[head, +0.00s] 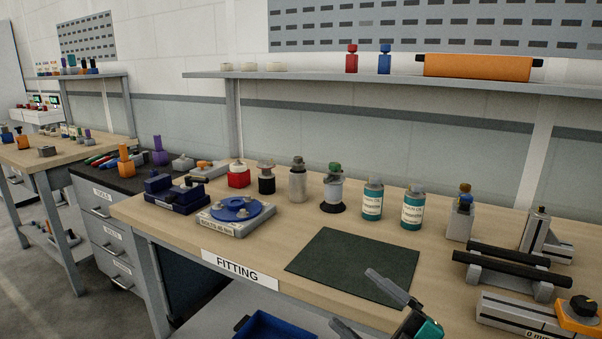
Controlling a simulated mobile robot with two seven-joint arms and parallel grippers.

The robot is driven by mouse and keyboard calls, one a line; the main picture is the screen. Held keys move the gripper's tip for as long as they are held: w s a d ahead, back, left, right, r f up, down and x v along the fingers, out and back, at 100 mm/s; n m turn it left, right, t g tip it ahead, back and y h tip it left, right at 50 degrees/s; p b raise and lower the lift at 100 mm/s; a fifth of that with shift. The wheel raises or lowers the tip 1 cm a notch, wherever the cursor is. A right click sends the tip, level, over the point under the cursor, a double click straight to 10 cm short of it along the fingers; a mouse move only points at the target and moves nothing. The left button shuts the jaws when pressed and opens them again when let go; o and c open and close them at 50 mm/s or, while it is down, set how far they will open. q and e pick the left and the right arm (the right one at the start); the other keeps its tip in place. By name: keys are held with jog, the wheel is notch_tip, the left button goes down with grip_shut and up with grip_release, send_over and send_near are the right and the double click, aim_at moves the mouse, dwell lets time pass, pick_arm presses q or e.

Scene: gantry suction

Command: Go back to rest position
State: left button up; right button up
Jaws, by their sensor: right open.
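My right gripper (366,303) shows at the bottom of the head view, in front of the fitting bench (170,218). Its two grey fingers are spread apart with nothing between them. One finger overlaps the near right part of the dark green mat (345,262) in the picture. Whether it touches the mat cannot be told. My left gripper is outside the view.
On the bench stand a blue vise (177,196), a blue disc fixture (237,210), several fittings, two teal bottles (372,199) and dark bars on a stand (512,265). A blue bin (270,328) sits below. A shelf (310,78) runs above. Floor shows at left.

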jog(key=s+d+f+m+g+h+p, duration=0.1)
jog(key=s+d+f+m+h, duration=0.1)
jog(key=s+f+m+h, duration=0.2)
jog(key=s+d+f+m+g+h, duration=0.1)
jog(key=s+d+f+m+h, duration=0.2)
jog(key=s+f+m+h, duration=0.2)
jog(key=s+d+f+m+g+h+p, duration=0.1)
jog(key=s+d+f+m+h, duration=0.2)
jog(key=f, duration=1.1)
jog(key=s+m+h, duration=0.2)
jog(key=s+m, duration=0.1)
jog(key=m, duration=0.2)
jog(key=shift+f+m+p, duration=0.15)
jog(key=shift+m+p, duration=0.15)
jog(key=shift+m, duration=0.1)
jog(key=shift+d, duration=0.1)
